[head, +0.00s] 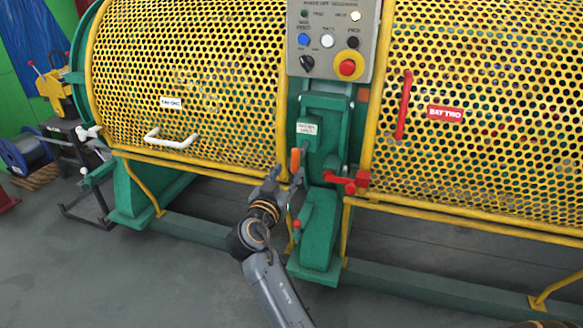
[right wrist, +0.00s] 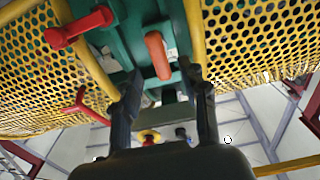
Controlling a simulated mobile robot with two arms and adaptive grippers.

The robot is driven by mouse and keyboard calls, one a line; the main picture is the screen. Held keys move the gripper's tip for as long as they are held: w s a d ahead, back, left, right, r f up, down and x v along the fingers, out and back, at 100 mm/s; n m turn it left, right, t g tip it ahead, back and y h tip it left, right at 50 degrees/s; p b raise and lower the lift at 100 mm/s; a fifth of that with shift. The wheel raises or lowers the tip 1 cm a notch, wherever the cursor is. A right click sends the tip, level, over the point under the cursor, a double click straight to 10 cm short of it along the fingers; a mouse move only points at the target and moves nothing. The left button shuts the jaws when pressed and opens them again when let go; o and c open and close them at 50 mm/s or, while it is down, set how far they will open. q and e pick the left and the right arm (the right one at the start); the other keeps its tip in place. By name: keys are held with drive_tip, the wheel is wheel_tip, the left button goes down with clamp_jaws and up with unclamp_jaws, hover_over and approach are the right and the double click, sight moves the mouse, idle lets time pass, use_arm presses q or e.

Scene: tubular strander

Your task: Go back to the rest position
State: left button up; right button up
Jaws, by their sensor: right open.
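My right gripper (head: 276,178) reaches in from the bottom of the head view, in front of the green central column. It is open, with nothing between its fingers. The right wrist view shows its two dark fingers spread apart (right wrist: 163,82). An orange lever handle (head: 295,161) stands close beside the fingertips in the head view. In the right wrist view the orange handle (right wrist: 157,55) appears beyond and between the fingertips, apart from them. My left gripper is not in view.
Yellow perforated guards (head: 200,80) flank the green column (head: 322,140). A control panel (head: 333,40) with a red emergency button sits above. Red handles (head: 345,182) project right of the gripper. A yellow rail (head: 460,218) runs low along the right guard. The grey floor in front is clear.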

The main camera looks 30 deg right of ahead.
drive_tip(key=shift+s+a, duration=0.2)
idle(0.4)
